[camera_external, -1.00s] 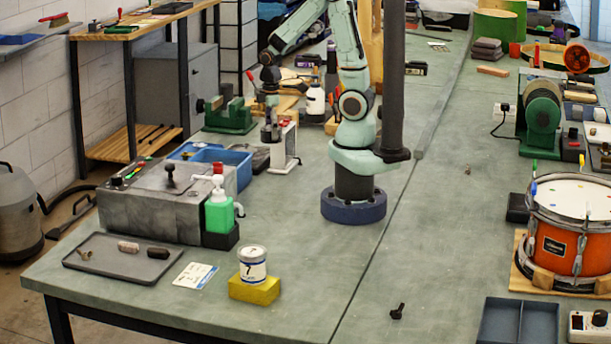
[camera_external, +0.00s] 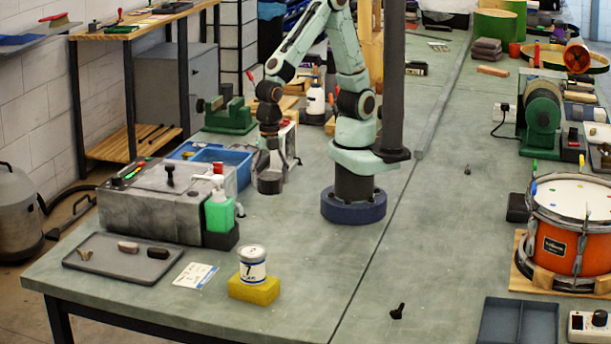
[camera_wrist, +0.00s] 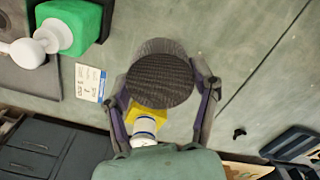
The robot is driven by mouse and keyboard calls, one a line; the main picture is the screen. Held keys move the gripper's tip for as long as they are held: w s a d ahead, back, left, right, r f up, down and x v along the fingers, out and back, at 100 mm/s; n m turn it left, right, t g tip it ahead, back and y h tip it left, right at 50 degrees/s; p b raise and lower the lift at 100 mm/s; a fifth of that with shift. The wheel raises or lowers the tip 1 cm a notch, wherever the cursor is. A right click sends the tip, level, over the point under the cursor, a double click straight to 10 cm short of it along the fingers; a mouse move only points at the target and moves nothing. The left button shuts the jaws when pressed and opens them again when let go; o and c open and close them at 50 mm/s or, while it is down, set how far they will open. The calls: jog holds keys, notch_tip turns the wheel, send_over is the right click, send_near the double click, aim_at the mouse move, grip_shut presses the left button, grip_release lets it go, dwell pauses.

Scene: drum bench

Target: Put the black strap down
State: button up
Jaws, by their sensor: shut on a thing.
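The black strap is a dark, woven, round coil (camera_wrist: 160,78) between the two fingers of my gripper (camera_wrist: 168,92) in the wrist view. My gripper is shut on it. In the external view my gripper (camera_external: 270,160) points down beside the blue tray, with the coil (camera_external: 271,184) low at its fingertips. I cannot tell whether the coil touches the green bench top (camera_external: 290,225).
A blue tray (camera_external: 233,157) and a grey machine box (camera_external: 150,210) lie left of my gripper. A green bottle (camera_external: 219,212) and a white jar (camera_external: 252,268) on a yellow block (camera_external: 254,290) stand nearer the front. Bench between jar and my base is clear.

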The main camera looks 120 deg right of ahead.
aim_at(271, 247)
notch_tip(271, 247, down, 14)
jog(key=shift+d+f, duration=0.15)
jog(key=shift+f, duration=0.05)
dwell(0.4)
jog(key=o, duration=1.1)
jog(key=shift+f, duration=0.15)
jog(key=shift+o, duration=0.2)
notch_tip(271, 247, up, 12)
jog(key=shift+r, duration=0.25)
jog(key=s+d+r+m, duration=0.3)
jog(key=s+r+m, duration=0.2)
jog(key=s+m, duration=0.2)
jog(key=s+d+r+m, duration=0.3)
jog(key=s+r+m, duration=0.3)
jog(key=s+m, duration=0.1)
jog(key=shift+s+d+r+m+y, duration=0.25)
jog(key=shift+s+r+m+y, duration=0.05)
jog(key=shift+y, duration=0.1)
